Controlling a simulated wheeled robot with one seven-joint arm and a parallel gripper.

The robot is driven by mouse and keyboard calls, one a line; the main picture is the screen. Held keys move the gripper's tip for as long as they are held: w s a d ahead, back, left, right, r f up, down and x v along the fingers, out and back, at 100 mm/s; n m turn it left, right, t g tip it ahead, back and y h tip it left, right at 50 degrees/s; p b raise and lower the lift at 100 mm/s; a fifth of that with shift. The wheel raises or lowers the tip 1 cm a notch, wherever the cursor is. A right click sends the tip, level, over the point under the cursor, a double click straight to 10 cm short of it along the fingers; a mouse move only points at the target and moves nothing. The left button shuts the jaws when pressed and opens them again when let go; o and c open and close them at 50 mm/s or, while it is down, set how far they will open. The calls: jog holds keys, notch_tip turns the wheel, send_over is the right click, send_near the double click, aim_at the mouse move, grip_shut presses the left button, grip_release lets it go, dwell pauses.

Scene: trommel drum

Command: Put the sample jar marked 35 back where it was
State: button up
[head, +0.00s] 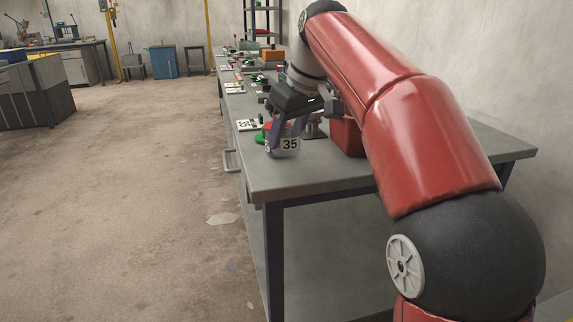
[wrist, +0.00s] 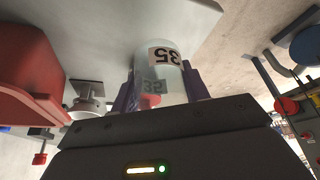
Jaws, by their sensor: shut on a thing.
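The sample jar (head: 288,146) is clear with a white label reading 35 and something red at its top. In the head view it is at the near left part of the long grey workbench (head: 300,178). My gripper (head: 284,128) is shut around the jar from above. In the wrist view the jar (wrist: 160,72) stands between my two purple-grey fingers (wrist: 160,95), with its label upside down. I cannot tell whether the jar's base touches the bench top.
A white card with a printed number (head: 247,125) and a green object (head: 260,138) lie close to the jar. A red bin (head: 346,136) stands right of it, partly behind my arm. Several small items line the bench farther back. The bench's near end is clear.

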aim_at(287, 152)
jog(key=shift+f+b, duration=2.25)
jog(key=shift+f, duration=0.1)
jog(key=shift+r, duration=0.1)
jog(key=o, duration=1.3)
